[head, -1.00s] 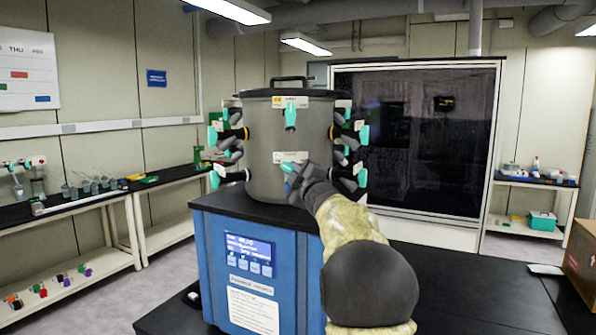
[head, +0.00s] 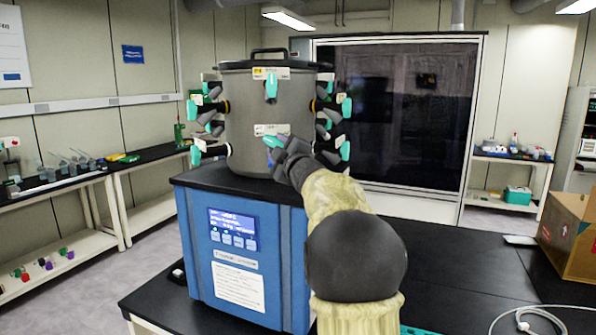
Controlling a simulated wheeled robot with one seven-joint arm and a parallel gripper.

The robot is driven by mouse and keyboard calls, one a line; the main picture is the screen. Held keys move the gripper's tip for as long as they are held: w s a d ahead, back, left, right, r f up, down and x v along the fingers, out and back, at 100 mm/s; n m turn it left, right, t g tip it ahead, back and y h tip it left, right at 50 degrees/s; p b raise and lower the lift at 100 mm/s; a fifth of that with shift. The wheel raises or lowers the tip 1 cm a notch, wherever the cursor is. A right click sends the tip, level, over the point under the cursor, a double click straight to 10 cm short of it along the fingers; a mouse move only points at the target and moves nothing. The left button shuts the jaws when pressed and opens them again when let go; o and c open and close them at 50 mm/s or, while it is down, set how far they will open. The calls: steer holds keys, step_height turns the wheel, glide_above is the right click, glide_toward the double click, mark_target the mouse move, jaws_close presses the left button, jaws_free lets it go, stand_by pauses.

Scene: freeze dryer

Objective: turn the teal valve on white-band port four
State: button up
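The grey freeze dryer drum (head: 248,120) stands on the blue base unit (head: 238,265). Several ports with teal valves ring the drum on both sides. One teal valve (head: 271,87) hangs on the upper front port, below a label with a yellow mark. A lower front port with a white label (head: 272,129) has a teal valve (head: 272,142) partly hidden by my gripper. My gripper (head: 276,152) is at this lower front valve; I cannot tell whether it touches it. The fingers are too small and hidden to show their opening. The port numbers are too small to read.
A black bench top (head: 430,280) extends to the right, with a cardboard box (head: 572,235) and a white cable (head: 525,318). A dark glass-fronted cabinet (head: 400,120) stands behind. Side benches with lab items line the left wall.

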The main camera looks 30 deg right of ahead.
steer(key=s+f+b, duration=0.3)
steer(key=s+b, duration=0.1)
steer(key=s, duration=1.1)
steer(key=shift+s+a, duration=0.15)
steer(key=shift+a, duration=0.1)
steer(key=s+a+f+m+g+h+p, duration=0.15)
steer(key=a+f+m+g, duration=0.3)
steer(key=f, duration=0.65)
steer(key=s+a+f+m+g+p, duration=0.15)
steer(key=a+f+m+g, duration=0.3)
steer(key=f, duration=0.65)
steer(key=s+a+f+m+g+y+p, duration=0.1)
steer(key=s+a+f+g, duration=0.3)
steer(key=s+f, duration=0.3)
steer(key=s+a+f+m+g+y+p, duration=0.1)
steer(key=s+a+f+m+g+p, duration=0.1)
steer(key=s+a+f+g, duration=0.2)
steer(key=s+a+f, duration=0.3)
steer(key=s, duration=0.3)
steer(key=shift+s+f+g, duration=0.15)
steer(key=shift+f+g, duration=0.15)
